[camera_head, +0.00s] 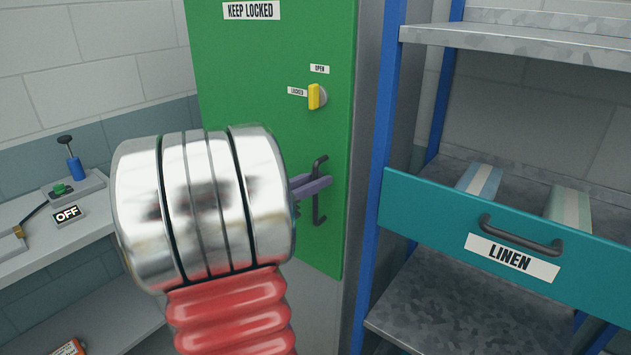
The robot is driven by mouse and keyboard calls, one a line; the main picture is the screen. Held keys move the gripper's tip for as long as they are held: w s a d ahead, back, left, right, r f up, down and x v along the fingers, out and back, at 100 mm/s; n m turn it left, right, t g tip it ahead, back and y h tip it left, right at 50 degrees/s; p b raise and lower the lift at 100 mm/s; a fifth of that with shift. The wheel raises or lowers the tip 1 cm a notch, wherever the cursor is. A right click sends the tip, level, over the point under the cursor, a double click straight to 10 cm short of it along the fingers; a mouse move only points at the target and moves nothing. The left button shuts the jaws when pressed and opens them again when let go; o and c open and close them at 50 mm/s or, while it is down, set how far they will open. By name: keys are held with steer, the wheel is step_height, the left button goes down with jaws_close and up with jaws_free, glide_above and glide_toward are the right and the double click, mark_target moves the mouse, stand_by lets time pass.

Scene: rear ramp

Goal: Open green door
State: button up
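The green door (265,60) stands in the middle of the view, with a "KEEP LOCKED" sign at its top. A yellow latch knob (314,96) sits on it, upright, beside "OPEN" and "LOCKED" labels. The dark door handle (319,213) is a vertical bar below the knob. My gripper (316,187) is at the handle, its purple fingers reaching it from the left. My silver and red arm hides the gripper's base and the lower left of the door. I cannot tell whether the fingers are closed on the handle.
A blue-framed metal shelf (545,45) stands close on the right, with a teal "LINEN" drawer (420,205) holding folded cloths. On the left, a grey bench (75,235) carries a blue lever (74,168) and an "OFF" sign (67,214).

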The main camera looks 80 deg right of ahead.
steer(key=shift+c, duration=0.4)
jaws_close()
